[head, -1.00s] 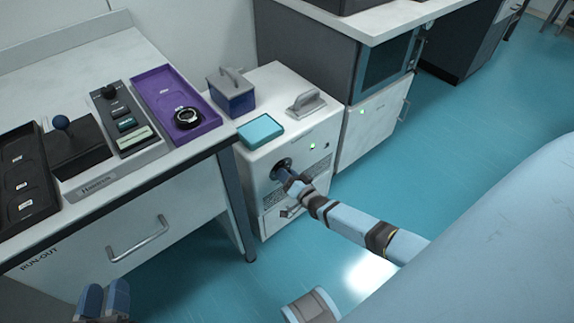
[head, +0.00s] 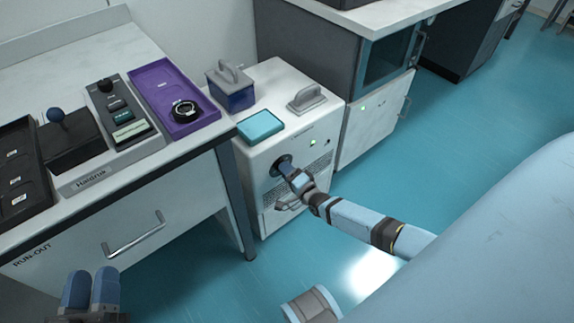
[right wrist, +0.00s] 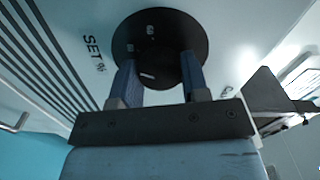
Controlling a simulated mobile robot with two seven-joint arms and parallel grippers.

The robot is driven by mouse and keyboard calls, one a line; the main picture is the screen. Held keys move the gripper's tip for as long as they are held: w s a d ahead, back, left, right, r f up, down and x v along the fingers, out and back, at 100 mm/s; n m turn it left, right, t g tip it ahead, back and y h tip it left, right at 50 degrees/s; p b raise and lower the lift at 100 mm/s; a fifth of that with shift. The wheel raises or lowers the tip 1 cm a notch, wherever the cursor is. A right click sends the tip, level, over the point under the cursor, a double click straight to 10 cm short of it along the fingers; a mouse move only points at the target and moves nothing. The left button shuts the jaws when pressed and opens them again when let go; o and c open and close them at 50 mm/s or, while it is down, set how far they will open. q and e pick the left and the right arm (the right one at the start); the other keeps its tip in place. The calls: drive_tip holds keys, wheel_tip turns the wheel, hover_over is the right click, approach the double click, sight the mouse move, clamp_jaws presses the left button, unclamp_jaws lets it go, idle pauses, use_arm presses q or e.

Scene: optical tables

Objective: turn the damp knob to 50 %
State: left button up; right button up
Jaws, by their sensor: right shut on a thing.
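The damp knob is a round black dial (right wrist: 160,40) with small white marks, beside the printed word SET and a % sign. It sits on the front of a white cabinet (head: 262,225), and shows there as a small dark disc (head: 283,161) in the head view, partly covered. My right gripper (head: 288,171) is at the knob, shut on it; in the right wrist view its two blue fingers (right wrist: 160,72) stand either side of the dial's middle. The exact setting is not readable. My left gripper (head: 91,290) hangs empty at lower left, its fingers close together.
On the cabinet stand a blue box with a grey handle (head: 232,90), a teal pad (head: 260,126) and a grey handled block (head: 307,98). The bench at left holds a purple tray (head: 165,84) and a control box (head: 118,112). The floor is clear.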

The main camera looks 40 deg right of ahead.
idle(0.3)
use_arm(q)
drive_tip(key=shift+f, duration=0.1)
use_arm(e)
drive_tip(key=o, duration=0.9)
use_arm(q)
wheel_tip(320, 180, down, 6)
drive_tip(key=a+g+y+p, duration=0.2)
drive_tip(key=g+p, duration=0.1)
use_arm(e)
drive_tip(key=s, duration=0.9)
drive_tip(key=s+d, duration=0.1)
drive_tip(key=s, duration=0.3)
drive_tip(key=shift+s, duration=0.4)
use_arm(q)
drive_tip(key=shift+s, duration=0.1)
